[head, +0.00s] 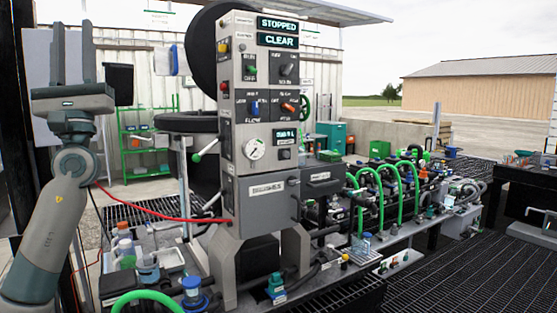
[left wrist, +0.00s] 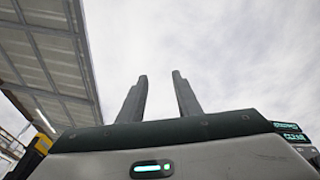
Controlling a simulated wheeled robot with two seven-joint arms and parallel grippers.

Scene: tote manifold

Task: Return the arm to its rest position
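My left arm comes in from the left of the head view, bent at the elbow with the hand raised. My left gripper (head: 73,55) points straight up, its two fingers apart with nothing between them. In the left wrist view the open fingers (left wrist: 160,98) stand against the cloudy sky. The gripper is left of the grey control panel (head: 264,90), apart from it. My right gripper is in neither view.
The panel displays read STOPPED and CLEAR. A manifold with green hoses (head: 390,185) runs along the bench to the right. Bottles (head: 123,245) stand below the panel at left. A red hose (head: 160,213) crosses near my arm. A roof (left wrist: 45,55) overhangs at left in the wrist view.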

